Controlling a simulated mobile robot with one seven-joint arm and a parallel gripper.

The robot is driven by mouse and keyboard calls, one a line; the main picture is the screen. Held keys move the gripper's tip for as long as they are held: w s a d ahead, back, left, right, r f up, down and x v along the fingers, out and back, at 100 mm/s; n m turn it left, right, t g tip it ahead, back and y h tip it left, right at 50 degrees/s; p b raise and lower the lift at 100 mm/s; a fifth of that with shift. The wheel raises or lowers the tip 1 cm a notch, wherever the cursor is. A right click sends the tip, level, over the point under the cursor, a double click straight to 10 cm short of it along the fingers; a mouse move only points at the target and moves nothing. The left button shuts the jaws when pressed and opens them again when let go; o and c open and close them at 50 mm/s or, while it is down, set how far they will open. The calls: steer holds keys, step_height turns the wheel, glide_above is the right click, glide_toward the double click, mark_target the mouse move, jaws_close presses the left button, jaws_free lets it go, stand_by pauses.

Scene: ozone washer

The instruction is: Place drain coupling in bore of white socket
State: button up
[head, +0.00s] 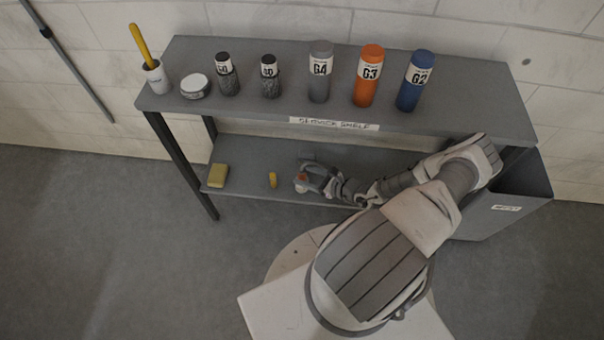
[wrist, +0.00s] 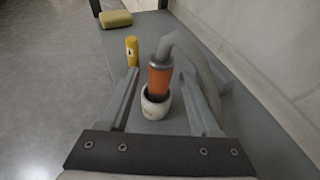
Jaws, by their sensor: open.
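The drain coupling (wrist: 160,80) is an orange cylinder with a grey hose (wrist: 182,42) bending off its top. It stands roughly upright, its lower end inside the dark bore of the white socket (wrist: 154,108); how deep it sits, I cannot tell. The socket is on the lower shelf and shows small in the head view (head: 300,187), with a speck of orange at its top. My gripper (wrist: 160,75) is open, its fingers on either side of the coupling with gaps visible. In the head view my gripper (head: 317,180) reaches in under the top shelf.
The top shelf (head: 260,117) overhangs and bears several bottles. A grey bin (head: 510,200) is at the right end.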

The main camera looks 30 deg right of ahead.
steer(key=p+v, duration=0.2)
steer(key=v, duration=0.8)
